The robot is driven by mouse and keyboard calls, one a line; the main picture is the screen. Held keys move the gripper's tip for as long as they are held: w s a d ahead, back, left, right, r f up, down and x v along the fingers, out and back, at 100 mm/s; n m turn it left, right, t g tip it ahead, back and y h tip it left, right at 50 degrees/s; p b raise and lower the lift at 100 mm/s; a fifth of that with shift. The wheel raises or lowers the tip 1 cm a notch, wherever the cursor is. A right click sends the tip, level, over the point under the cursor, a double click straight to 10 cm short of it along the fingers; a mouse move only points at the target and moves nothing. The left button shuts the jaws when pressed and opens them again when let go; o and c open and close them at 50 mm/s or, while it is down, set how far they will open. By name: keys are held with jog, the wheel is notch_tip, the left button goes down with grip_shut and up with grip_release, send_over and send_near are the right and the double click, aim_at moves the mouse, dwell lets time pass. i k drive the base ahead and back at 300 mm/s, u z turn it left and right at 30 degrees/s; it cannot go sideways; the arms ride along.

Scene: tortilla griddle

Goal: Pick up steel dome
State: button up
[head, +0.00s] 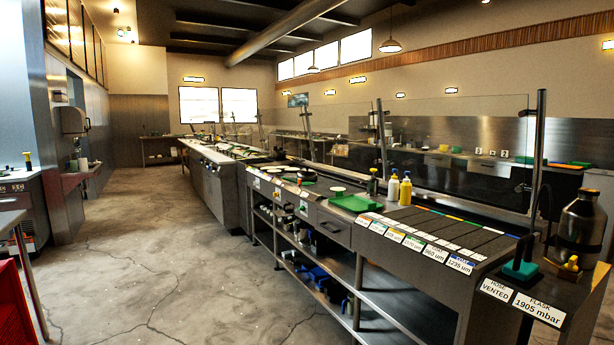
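I cannot make out a steel dome for certain in the head view. The long steel counter (338,228) runs from the right foreground back to the far left. Small round pale discs (338,189) and dark items lie on its middle stretch, too small to tell apart. A large steel flask (581,232) stands upright at the counter's near right end; it is bottle-shaped, not a dome. My gripper is not in view.
A glass screen (455,150) on posts runs along the counter. The concrete floor (170,250) at left is open. A red object (14,305) is at lower left.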

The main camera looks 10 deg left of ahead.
aim_at(307, 174)
jog(key=u, duration=0.4)
jog(key=i, duration=1)
jog(key=u, duration=0.85)
jog(key=i, duration=2.05)
jog(key=u, duration=0.45)
jog(key=i, duration=3.95)
jog(key=z, duration=1)
jog(key=i, duration=1.1)
jog(key=z, duration=1.7)
jog(key=i, duration=1)
jog(key=z, duration=0.55)
